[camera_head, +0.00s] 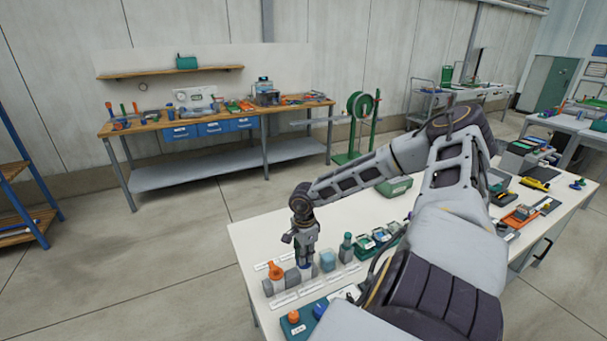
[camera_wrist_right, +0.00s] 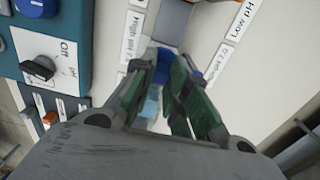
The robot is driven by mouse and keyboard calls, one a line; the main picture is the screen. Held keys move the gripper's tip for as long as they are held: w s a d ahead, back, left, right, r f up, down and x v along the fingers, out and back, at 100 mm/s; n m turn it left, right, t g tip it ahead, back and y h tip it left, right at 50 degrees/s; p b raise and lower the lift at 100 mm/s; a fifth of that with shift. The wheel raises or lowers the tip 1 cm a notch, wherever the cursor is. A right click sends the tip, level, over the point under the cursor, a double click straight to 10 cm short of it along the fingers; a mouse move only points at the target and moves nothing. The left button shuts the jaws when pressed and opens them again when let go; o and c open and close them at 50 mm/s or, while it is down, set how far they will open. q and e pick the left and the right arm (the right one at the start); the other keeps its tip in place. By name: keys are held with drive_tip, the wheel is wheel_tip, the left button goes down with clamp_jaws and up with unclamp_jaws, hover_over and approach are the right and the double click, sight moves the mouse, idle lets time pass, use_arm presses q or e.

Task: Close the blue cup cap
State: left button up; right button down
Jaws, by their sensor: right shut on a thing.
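My right gripper (camera_head: 305,264) points down over the near left part of the white table. It is shut on the blue cup cap, a small deep-blue piece (camera_wrist_right: 164,70) between its green fingertips in the right wrist view. In the head view a bit of blue (camera_head: 307,271) shows just under the fingers. The fingers hide most of the cap and cup, so I cannot tell how far the cap is closed. A pale blue cup (camera_head: 328,260) stands to the right of the gripper. My left gripper is not in view.
An orange-topped item (camera_head: 275,270) stands close left of the gripper. A green bottle (camera_head: 346,247) stands to the right. White labels lie in front. A teal panel with a black knob (camera_wrist_right: 38,68) is nearby. The white table (camera_head: 258,235) is clear behind the row.

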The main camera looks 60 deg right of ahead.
drive_tip(key=shift+d, duration=0.1)
drive_tip(key=c, duration=1.4)
unclamp_jaws()
drive_tip(key=shift+r, duration=0.2)
drive_tip(key=shift+r, duration=5.85)
drive_tip(key=shift+f, duration=0.1)
